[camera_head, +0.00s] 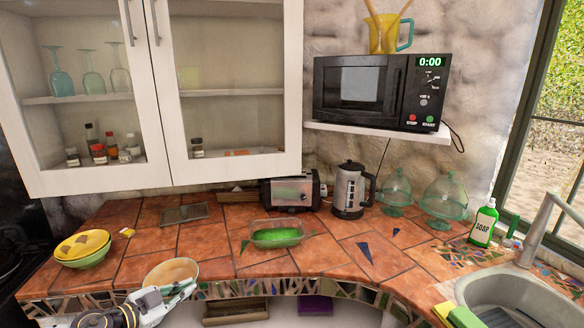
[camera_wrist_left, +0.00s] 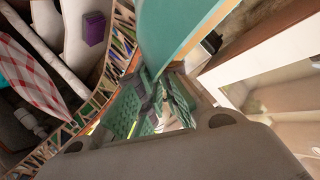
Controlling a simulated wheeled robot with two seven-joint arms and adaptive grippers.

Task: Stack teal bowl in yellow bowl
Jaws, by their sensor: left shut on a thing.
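My left gripper (camera_head: 186,288) is shut on the rim of a bowl at the counter's front edge. In the head view this teal bowl (camera_head: 168,270) shows a tan inside and a pale rim. In the left wrist view the bowl's teal wall (camera_wrist_left: 185,30) is close up, with the left gripper's fingers (camera_wrist_left: 160,100) at its edge. The yellow bowl (camera_head: 80,243) sits at the left of the counter, stacked on a light green bowl (camera_head: 88,260). The held bowl is apart from them, to their right. My right gripper is not in view.
A glass dish with green contents (camera_head: 278,235) stands mid-counter. A toaster (camera_head: 290,192), a kettle (camera_head: 350,190) and glass domes (camera_head: 444,198) stand behind. A soap bottle (camera_head: 483,223) and sink (camera_head: 510,300) are at right. Tiles between the two bowl spots are clear.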

